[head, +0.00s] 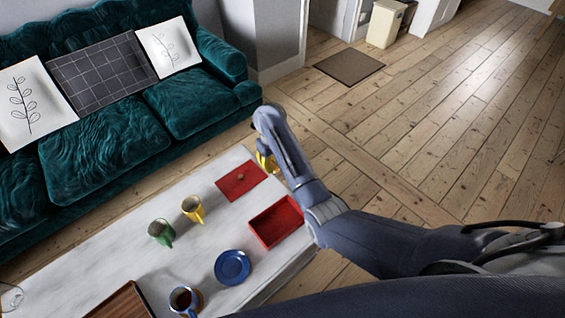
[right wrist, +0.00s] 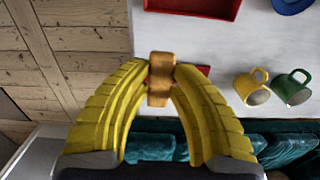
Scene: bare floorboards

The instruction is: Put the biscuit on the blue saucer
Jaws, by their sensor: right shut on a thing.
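My right gripper (head: 266,161) is over the far right end of the white table. In the right wrist view, its yellow fingers (right wrist: 160,80) are shut on a brown biscuit (right wrist: 160,90), held between the tips. In the head view the arm and fingers hide the biscuit. The blue saucer (head: 232,267) lies on the table nearer to me, with nothing visible on it. A bit of a blue thing, likely the saucer, shows at the top right of the right wrist view (right wrist: 291,5). My left gripper is not in view.
A red mat (head: 231,186) with a small brownish spot lies near the gripper. A red tray (head: 275,222) stands between mat and saucer. A yellow mug (head: 193,208), a green mug (head: 161,231), a blue mug (head: 184,301) and a wooden tray (head: 122,301) share the table.

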